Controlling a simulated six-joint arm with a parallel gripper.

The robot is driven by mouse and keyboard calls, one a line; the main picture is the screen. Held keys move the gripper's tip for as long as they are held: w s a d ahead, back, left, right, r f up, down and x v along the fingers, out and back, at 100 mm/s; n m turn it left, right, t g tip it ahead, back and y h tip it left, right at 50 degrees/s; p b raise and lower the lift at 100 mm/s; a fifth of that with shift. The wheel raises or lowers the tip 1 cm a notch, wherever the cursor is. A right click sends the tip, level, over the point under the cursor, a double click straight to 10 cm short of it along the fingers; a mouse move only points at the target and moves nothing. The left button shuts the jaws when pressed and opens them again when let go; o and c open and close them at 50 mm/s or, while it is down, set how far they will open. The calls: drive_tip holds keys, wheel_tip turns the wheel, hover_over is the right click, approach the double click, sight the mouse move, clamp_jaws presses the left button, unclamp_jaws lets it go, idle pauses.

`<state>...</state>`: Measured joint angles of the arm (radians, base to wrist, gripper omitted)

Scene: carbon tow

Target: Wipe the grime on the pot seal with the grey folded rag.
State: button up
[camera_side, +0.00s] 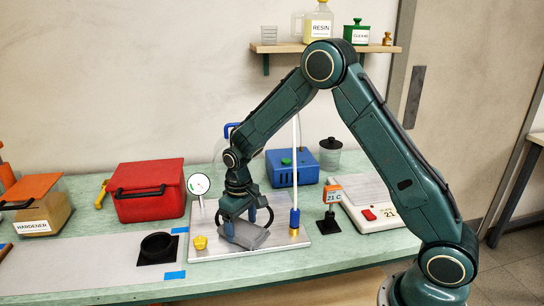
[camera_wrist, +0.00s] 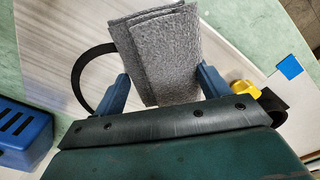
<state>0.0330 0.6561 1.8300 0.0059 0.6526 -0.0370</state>
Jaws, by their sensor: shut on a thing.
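My gripper (camera_side: 241,222) is low over the metal plate (camera_side: 290,250) and shut on the grey folded rag (camera_side: 250,236). In the wrist view the rag (camera_wrist: 165,55) sits between the blue fingers of my gripper (camera_wrist: 162,85) and extends beyond them. A black curved band (camera_wrist: 82,72), which looks like the pot seal, shows left of the rag in the wrist view. The rag and my gripper hide much of it. I cannot tell whether the rag touches it. No grime can be made out.
A yellow knob (camera_side: 200,242) and a round dial gauge (camera_side: 198,185) are at the plate's left. A white rod with a blue base (camera_side: 295,218) stands right.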

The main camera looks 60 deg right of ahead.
sight(253, 224)
drive_tip(key=shift+s+d+f, duration=0.2)
drive_tip(key=shift+s+d, duration=0.9)
drive_tip(key=shift+s, duration=0.15)
drive_tip(key=shift+w+a+r, duration=0.1)
drive_tip(key=shift+w+a, duration=1.55)
drive_tip(key=shift+r, duration=0.15)
drive_tip(key=shift+r, duration=2.5)
drive_tip(key=shift+d, duration=0.15)
